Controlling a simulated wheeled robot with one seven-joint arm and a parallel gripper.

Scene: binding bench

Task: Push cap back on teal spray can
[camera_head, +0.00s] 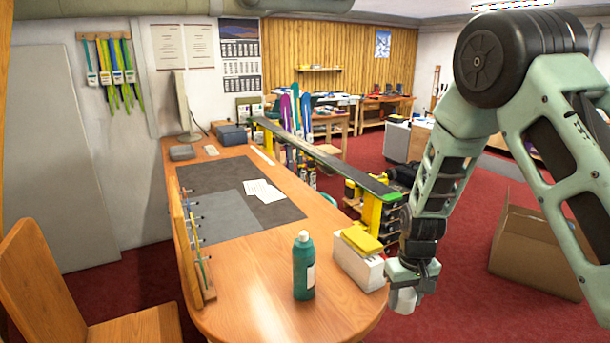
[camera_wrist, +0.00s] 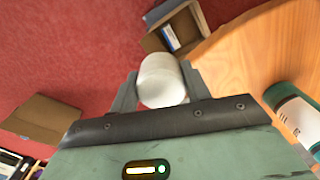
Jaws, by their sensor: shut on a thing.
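The teal spray can (camera_head: 303,268) stands upright near the rounded front end of the wooden bench, with a small pale tip on top and a white label on its side. It also shows at the right edge of the wrist view (camera_wrist: 284,96), partly cut off. My gripper (camera_head: 405,290) is shut on a white cylindrical cap (camera_head: 403,300), to the right of the can and apart from it, past the bench's right edge. In the wrist view the cap (camera_wrist: 161,80) sits between the two fingers of my gripper (camera_wrist: 160,88).
A white box (camera_head: 357,262) with a yellow item (camera_head: 361,240) on top stands between the can and my gripper. A wooden rack (camera_head: 190,245) lines the bench's left edge. An open cardboard box (camera_head: 530,245) stands on the red floor at right. Bench surface around the can is clear.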

